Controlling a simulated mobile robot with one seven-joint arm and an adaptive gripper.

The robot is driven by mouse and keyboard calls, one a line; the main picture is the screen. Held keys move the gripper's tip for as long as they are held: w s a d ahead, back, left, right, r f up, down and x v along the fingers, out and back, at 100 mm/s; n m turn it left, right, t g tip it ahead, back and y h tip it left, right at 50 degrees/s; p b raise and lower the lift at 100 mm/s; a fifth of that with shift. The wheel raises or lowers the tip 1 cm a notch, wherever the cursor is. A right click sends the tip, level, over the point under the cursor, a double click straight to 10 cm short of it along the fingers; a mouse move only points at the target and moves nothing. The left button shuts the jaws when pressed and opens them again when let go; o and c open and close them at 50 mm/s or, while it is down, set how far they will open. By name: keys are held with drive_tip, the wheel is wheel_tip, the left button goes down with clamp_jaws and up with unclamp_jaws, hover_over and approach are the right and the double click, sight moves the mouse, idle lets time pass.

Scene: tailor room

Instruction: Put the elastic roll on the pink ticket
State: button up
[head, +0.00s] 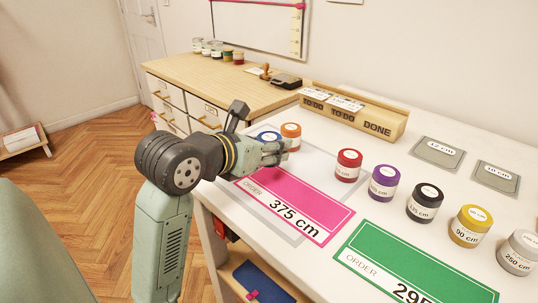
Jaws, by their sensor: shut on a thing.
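The pink ticket (297,205), marked ORDER 375 cm, lies flat on the white table, with its left end near the table edge. My gripper (281,152) is just above the ticket's far left end, with its fingers pointing right. It is shut on an elastic roll, mostly hidden by the fingers. I cannot clearly tell which roll is held.
Red (348,165), purple (383,183), black (424,203), yellow (472,226) and grey (518,252) rolls stand in a row right of the pink ticket. A green ticket (405,262) lies in front. A wooden TO DO/DONE tray (378,128) stands behind. Grey cards (437,153) lie at the right.

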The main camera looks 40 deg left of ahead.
wheel_tip(320, 180, down, 3)
drive_tip(key=shift+f+p, duration=0.2)
drive_tip(key=shift+p, duration=0.15)
drive_tip(key=shift+f, duration=0.1)
drive_tip(key=shift+f+b, duration=0.2)
drive_tip(key=shift+b, duration=0.15)
drive_tip(key=o, duration=1.1)
drive_tip(key=shift+r, duration=0.1)
